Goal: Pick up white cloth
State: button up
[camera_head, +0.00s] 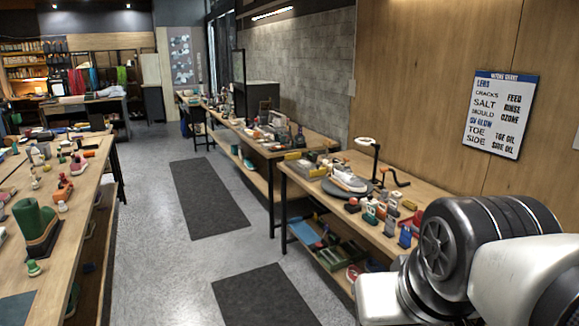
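I cannot pick out a white cloth in the head view. A white sneaker (345,180) sits on a dark round stand (346,191) on the near right workbench (402,234). My gripper is not in view. Part of my arm, black and white, fills the lower right corner and hides the near end of that bench. Many items on the benches are too small to tell apart.
Small bottles and tools crowd the near right bench, with a lamp-like stand (376,157) at its back. A left bench (15,250) holds a green boot (36,222). Grey floor with dark mats (205,197) lies open between the benches. A sign (500,113) hangs on the wood wall.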

aim_at(303, 164)
jog(key=i+j+u, duration=0.3)
jog(key=i, duration=0.85)
jog(key=i+u, duration=0.3)
jog(key=i, duration=0.85)
jog(key=i+l+u, duration=0.2)
jog(key=i, duration=1.4)
jog(key=i+z, duration=0.35)
jog(key=i+j+z, duration=0.15)
jog(key=i+z, duration=0.25)
jog(key=i+j+z, duration=0.35)
jog(key=i+z, duration=0.2)
jog(key=z, duration=0.2)
jog(key=i+z, duration=0.15)
jog(key=z, duration=0.25)
jog(key=i+j+z, duration=0.1)
jog(key=z, duration=0.25)
jog(key=i+j+z, duration=0.15)
jog(key=z, duration=0.25)
jog(key=i+j+z, duration=0.3)
jog(key=l, duration=0.1)
